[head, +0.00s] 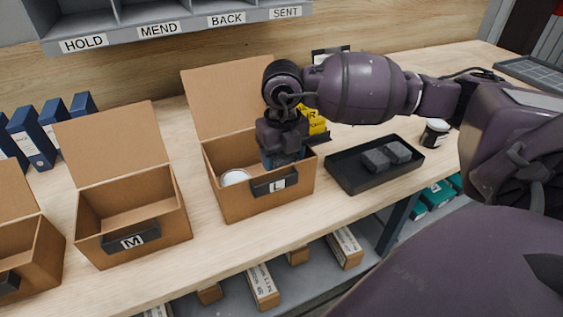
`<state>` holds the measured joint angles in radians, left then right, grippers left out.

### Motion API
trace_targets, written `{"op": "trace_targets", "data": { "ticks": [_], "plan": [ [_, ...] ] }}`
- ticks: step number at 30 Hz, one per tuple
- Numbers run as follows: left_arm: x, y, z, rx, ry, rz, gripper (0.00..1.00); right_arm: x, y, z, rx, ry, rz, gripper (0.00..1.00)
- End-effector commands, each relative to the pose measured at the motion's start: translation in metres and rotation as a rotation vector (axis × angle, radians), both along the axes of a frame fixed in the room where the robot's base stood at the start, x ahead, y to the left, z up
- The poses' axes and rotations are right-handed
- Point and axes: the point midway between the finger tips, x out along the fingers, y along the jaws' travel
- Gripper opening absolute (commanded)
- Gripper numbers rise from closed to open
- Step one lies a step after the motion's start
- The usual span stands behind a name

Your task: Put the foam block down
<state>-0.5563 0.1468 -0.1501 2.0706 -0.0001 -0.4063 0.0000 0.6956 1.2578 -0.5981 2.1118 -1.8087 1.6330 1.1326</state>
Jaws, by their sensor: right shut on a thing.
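My right gripper (283,158) points down into the open cardboard box marked L (240,205), with its fingers behind the front wall. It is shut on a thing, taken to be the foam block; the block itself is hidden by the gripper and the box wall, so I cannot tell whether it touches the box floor. A white round item (235,178) lies in the left part of the same box. Two dark grey blocks (386,156) lie in the black tray (345,182) to the right. My left gripper is not in view.
The box marked M (160,240) stands open and looks empty, with another box (35,262) at its left. Yellow items (317,121) stand behind box L. A small dark jar (435,132) is right of the tray. The labelled shelf (165,25) hangs behind.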

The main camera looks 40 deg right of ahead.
Motion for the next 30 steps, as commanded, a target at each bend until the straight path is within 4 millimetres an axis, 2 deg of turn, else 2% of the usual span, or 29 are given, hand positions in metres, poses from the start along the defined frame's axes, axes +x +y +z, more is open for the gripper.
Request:
{"op": "trace_targets", "data": {
  "ticks": [1, 4, 12, 29, 30],
  "plan": [
    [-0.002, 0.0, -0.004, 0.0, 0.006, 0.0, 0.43, 0.0, 0.0, -0.01, 0.001, 0.005, 0.0, 0.41],
    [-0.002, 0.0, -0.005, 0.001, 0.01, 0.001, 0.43, 0.0, 0.0, -0.018, 0.0, 0.004, 0.0, 0.41],
    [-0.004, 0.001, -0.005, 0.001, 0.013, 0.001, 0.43, 0.0, 0.0, -0.018, 0.0, 0.001, 0.001, 0.41],
    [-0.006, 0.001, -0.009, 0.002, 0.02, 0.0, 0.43, 0.0, 0.0, -0.03, 0.0, 0.0, 0.001, 0.41],
    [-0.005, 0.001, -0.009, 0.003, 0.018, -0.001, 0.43, 0.0, 0.0, -0.03, 0.0, 0.0, 0.001, 0.64]
  ]
}}
